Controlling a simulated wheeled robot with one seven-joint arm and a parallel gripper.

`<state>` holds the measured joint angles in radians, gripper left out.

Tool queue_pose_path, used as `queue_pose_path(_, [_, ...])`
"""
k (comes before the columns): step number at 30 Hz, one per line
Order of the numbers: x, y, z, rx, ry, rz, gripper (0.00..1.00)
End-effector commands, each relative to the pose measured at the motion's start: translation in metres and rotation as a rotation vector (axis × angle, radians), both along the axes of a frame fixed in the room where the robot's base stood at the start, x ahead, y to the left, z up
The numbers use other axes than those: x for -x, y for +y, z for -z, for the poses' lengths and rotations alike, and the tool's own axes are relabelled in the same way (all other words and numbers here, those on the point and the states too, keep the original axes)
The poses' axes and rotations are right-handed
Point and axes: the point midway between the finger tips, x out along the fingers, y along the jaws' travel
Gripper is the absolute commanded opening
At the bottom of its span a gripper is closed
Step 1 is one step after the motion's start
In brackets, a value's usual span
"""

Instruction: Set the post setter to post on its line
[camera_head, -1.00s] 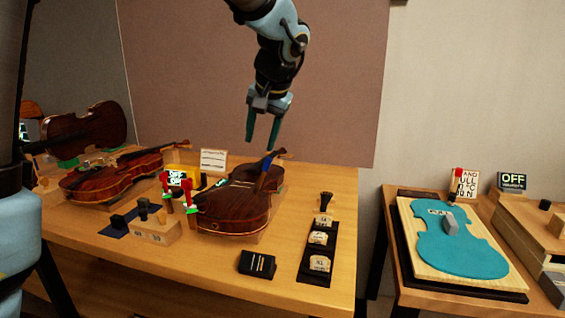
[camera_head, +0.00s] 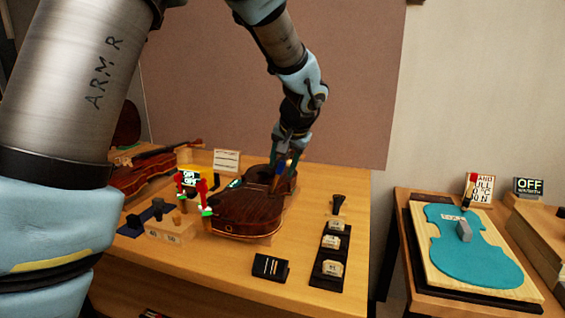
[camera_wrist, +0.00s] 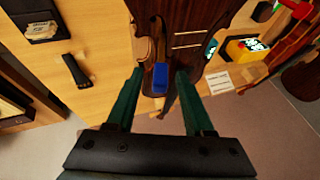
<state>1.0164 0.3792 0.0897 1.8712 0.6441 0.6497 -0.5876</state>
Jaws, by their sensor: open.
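A blue block (camera_wrist: 160,78), which may be the post setter, stands on the dark red-brown violin (camera_wrist: 175,20) at its neck end. In the head view the blue block (camera_head: 281,171) is partly hidden by my gripper. My gripper (camera_head: 288,152) is open above that end of the violin (camera_head: 245,212). In the wrist view the fingertips of my gripper (camera_wrist: 160,71) lie on either side of the blue block. I cannot tell whether they touch it. Two pale lines (camera_wrist: 187,46) cross the violin top; I cannot tell which is the post's line.
Red-topped green clamps (camera_head: 203,190) stand at the violin's left edge. A white card (camera_head: 227,160) stands behind. A black strip with pale tags (camera_head: 332,250) and a small black block (camera_head: 270,266) lie to the right and front. Bare bench lies between them.

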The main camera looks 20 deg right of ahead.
Motion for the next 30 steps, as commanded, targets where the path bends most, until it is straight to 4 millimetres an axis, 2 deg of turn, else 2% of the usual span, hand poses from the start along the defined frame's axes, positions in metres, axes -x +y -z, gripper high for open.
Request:
queue_pose_path(8, [-0.0007, 0.0001, 0.0011, 0.001, 0.000, -0.001, 0.53])
queue_pose_path(22, [-0.0005, 0.0000, 0.0009, 0.001, 0.000, -0.001, 0.00])
queue_pose_path(30, [-0.0005, -0.0001, 0.0007, 0.001, 0.000, -0.001, 0.00])
